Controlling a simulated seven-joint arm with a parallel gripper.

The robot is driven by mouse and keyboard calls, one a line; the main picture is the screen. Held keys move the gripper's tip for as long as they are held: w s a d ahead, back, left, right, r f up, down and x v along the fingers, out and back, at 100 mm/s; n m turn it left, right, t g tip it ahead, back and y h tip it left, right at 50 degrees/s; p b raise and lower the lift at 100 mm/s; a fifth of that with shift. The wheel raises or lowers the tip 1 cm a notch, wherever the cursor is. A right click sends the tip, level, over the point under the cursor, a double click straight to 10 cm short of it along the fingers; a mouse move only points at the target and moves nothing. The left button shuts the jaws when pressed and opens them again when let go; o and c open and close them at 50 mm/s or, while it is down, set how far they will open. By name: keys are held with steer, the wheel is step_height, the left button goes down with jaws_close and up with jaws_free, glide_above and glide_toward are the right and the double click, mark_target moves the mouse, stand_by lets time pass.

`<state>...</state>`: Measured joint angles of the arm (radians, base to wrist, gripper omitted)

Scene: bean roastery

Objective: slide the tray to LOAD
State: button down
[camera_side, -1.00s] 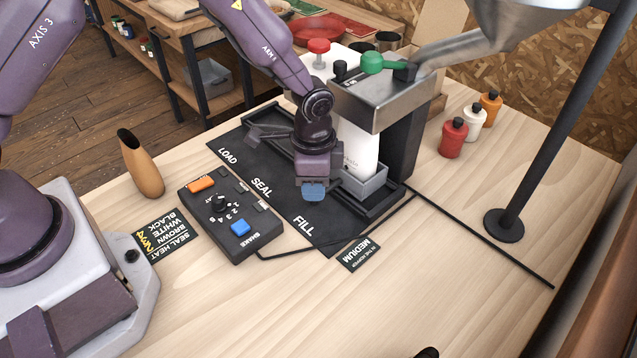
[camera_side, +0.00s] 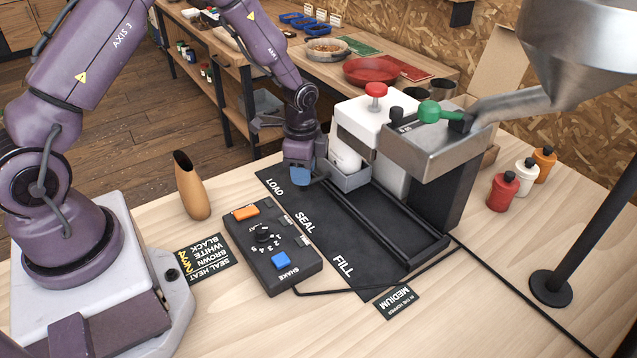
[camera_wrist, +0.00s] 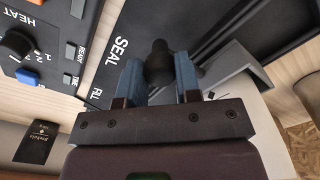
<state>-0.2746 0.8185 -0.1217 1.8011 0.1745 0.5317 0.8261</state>
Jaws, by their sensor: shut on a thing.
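The small grey tray (camera_side: 352,181) sits near the LOAD end of the dark track, holding a white bag (camera_side: 343,157) that stands upright. I cannot tell whether it lines up exactly with the LOAD label (camera_side: 273,187). My gripper (camera_side: 300,177) is at the tray's left side, low over the mat. In the wrist view my gripper (camera_wrist: 159,78) has its blue fingers closed on both sides of the tray's dark handle knob (camera_wrist: 158,57). Part of the grey tray (camera_wrist: 232,70) shows to the right of the fingers. My wrist hides part of the mat's far end.
The black mat (camera_side: 335,235) with SEAL and FILL labels is bare toward the front. A control box (camera_side: 270,248) lies left of it. The white sealer (camera_side: 362,120) and metal spout housing (camera_side: 440,150) stand right of the track.

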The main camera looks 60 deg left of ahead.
steer(key=a, duration=0.7)
steer(key=shift+a, duration=0.3)
steer(key=c, duration=0.8)
jaws_free()
steer(key=shift+d+r, duration=0.1)
steer(key=shift+d, duration=0.1)
steer(key=shift+r, duration=0.3)
step_height(320, 180, up, 12)
steer(key=shift+r, duration=0.15)
